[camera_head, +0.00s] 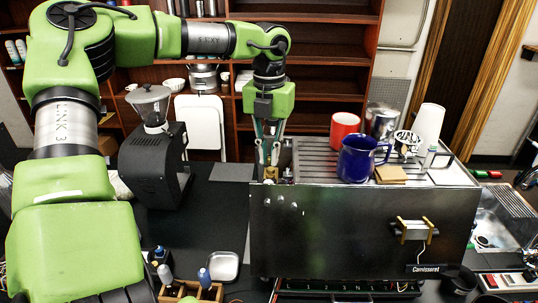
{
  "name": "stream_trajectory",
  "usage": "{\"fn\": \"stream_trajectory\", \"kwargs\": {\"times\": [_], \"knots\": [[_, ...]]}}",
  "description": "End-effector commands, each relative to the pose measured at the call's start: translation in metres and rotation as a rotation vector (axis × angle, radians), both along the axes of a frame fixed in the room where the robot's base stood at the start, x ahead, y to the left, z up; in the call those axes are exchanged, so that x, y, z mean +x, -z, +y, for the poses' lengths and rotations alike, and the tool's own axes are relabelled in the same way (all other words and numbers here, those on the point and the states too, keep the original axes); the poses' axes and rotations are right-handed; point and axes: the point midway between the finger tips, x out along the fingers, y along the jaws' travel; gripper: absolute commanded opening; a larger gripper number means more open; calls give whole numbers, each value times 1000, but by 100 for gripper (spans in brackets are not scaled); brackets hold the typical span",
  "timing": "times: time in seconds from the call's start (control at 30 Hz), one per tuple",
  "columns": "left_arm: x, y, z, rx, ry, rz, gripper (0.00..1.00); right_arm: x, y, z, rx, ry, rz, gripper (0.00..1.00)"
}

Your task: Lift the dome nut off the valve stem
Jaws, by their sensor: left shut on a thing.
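My left gripper (269,166) reaches down from above at the left end of the espresso machine (340,228). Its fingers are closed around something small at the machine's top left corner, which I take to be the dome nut. The nut and the valve stem are too small and too covered by the fingers to make out, so I cannot tell whether the nut is still touching the stem. A small metal fitting shows just right of the fingertips. My right gripper is not in view.
A blue pitcher (361,160), a red mug (344,127) and a steel canister (382,121) stand on the machine's top. A black grinder (155,160) stands left of my gripper. A wooden holder with bottles and a small metal tray (224,266) are in front. Dark counter between is free.

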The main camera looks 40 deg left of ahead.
Motion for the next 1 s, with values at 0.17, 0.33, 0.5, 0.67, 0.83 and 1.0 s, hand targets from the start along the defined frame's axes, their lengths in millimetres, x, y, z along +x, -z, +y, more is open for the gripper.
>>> {"fn": "stream_trajectory", "kwargs": {"times": [0.17,0.33,0.5,0.67,0.83,1.0], "knots": [[0,-4,0,-1,0,0,0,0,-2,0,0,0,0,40],[0,-4,0,0,0,0,0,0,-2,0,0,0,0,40],[0,-7,0,0,0,0,0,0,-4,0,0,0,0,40],[0,-18,0,0,0,-1,0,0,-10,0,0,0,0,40],[0,-30,0,1,1,0,0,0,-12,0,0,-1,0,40],[0,-42,0,0,-1,-1,0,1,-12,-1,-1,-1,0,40]]}}
